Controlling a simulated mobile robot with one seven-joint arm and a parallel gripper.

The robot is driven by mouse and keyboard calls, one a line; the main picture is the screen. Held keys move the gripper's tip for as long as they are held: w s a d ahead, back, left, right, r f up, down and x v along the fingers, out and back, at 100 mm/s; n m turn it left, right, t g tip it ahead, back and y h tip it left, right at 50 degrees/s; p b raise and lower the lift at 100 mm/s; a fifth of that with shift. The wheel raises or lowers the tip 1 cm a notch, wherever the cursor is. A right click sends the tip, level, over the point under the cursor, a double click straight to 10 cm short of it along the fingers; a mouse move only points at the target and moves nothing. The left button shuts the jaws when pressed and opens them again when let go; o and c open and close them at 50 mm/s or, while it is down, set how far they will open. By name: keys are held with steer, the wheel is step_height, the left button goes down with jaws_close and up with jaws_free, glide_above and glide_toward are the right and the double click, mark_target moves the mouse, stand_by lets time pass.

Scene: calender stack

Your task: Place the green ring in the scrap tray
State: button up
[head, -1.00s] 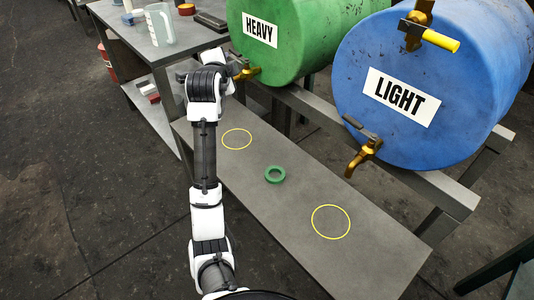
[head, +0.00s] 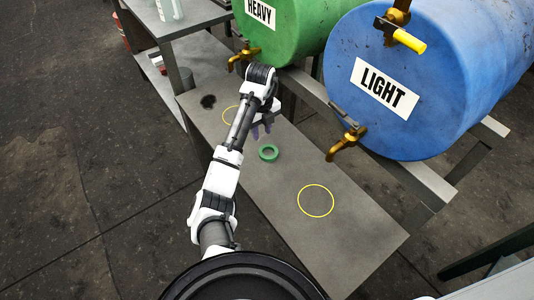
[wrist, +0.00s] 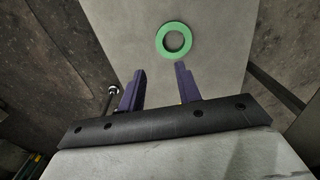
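The green ring (head: 268,153) lies flat on the grey bench (head: 262,205), between the two yellow circles. It also shows in the wrist view (wrist: 174,40), just beyond my fingertips and slightly right of the middle. My gripper (head: 262,130) is above the bench, on the far side of the ring. In the wrist view (wrist: 160,72) its two purple fingers are spread apart with nothing between them. I cannot make out a scrap tray in these frames.
Yellow circles mark the bench, one at the front (head: 316,200) and one partly behind my arm. A green HEAVY drum and blue LIGHT drum (head: 410,85) overhang the back, with brass taps (head: 347,142) projecting. A side table (head: 195,18) stands at the far left.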

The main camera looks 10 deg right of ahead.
mark_target(262, 155)
step_height(262, 155, down, 12)
steer(key=p, duration=0.2)
steer(key=shift+r+p, duration=0.15)
steer(key=shift+p, duration=0.25)
jaws_close()
